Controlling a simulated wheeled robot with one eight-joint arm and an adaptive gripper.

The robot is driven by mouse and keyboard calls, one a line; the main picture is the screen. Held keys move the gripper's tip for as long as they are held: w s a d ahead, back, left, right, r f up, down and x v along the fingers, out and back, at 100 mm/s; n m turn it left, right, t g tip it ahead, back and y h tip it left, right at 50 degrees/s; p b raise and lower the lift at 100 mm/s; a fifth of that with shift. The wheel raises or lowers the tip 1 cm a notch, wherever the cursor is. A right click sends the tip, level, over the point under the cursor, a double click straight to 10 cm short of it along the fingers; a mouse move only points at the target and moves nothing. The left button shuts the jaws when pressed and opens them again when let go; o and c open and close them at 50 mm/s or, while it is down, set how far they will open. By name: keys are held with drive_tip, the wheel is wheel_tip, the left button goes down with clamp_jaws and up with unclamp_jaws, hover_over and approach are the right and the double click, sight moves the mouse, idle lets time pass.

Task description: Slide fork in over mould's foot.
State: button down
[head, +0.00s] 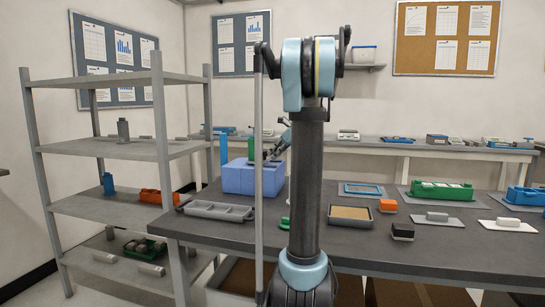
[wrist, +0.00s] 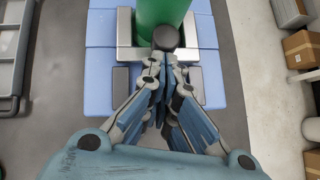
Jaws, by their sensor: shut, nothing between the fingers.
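The mould appears as an upright green cylinder (wrist: 160,12) over the blue block (wrist: 100,58), its top cut off by the wrist view's edge. In the head view the blue block (head: 240,180) stands on the dark table. The fork looks like a silver U-shaped metal piece (wrist: 126,32) lying on the block, with an arm on each side of the cylinder. How far it sits over the foot is hidden. A black round knob (wrist: 165,38) is at its near bar. My gripper (wrist: 165,62) is shut and empty, its fingertips right at the knob; contact is unclear.
A framed brown tray (head: 350,215), an orange block (head: 388,205) and a black block (head: 402,231) lie to the right. A grey shelf rack (head: 165,150) stands at left. Cardboard boxes (wrist: 300,50) are on the floor.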

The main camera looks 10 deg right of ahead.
drive_tip(key=shift+s+d, duration=0.2)
drive_tip(key=shift+s, duration=0.1)
drive_tip(key=s+d+f+v, duration=0.1)
drive_tip(key=v, duration=1.1)
drive_tip(key=shift+d+f, duration=0.25)
drive_tip(key=shift+d, duration=0.1)
